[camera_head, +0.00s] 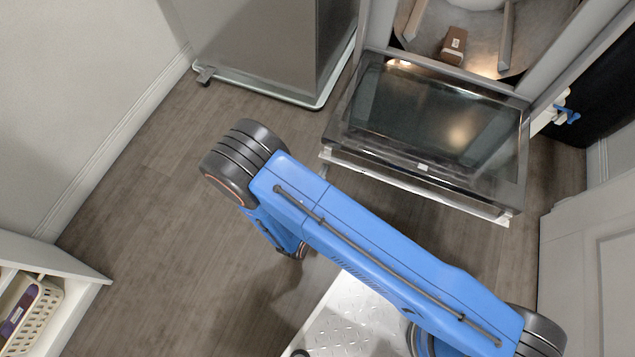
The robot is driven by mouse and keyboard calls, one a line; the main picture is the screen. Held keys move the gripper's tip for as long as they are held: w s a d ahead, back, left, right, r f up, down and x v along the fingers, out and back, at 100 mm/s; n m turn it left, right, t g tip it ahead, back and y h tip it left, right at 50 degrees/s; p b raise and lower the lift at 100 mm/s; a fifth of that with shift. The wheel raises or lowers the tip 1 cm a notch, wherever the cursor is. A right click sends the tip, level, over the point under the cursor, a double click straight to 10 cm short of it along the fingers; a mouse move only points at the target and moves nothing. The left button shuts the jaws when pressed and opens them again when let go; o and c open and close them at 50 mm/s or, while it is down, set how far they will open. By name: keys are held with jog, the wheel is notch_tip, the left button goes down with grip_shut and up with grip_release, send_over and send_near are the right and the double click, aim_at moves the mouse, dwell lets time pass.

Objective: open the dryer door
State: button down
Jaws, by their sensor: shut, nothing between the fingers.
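The dryer door (432,122) is a dark glass panel in a grey frame. It is folded down and open, sticking out from the dryer front (585,45) at the top right. The open drum (480,45) shows behind it, with a small brown box (453,45) inside. My blue arm crosses the lower middle of the view, in front of the door. My gripper is not visible; the end of the arm is hidden or out of frame.
A grey appliance (265,45) stands left of the dryer, on a pale base. A white shelf with a basket (35,315) is at the lower left. A white cabinet (595,265) is at the right. Wooden floor (150,200) is clear at the left.

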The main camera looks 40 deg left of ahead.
aim_at(330, 141)
jog(key=shift+w+r, duration=0.1)
jog(key=shift+r, duration=1.9)
jog(key=shift+g+h, duration=0.4)
jog(key=shift+g, duration=0.4)
jog(key=shift+r, duration=2.2)
jog(key=shift+g, duration=0.4)
jog(key=shift+s+r, duration=0.2)
jog(key=shift+r, duration=2.35)
jog(key=shift+f, duration=0.1)
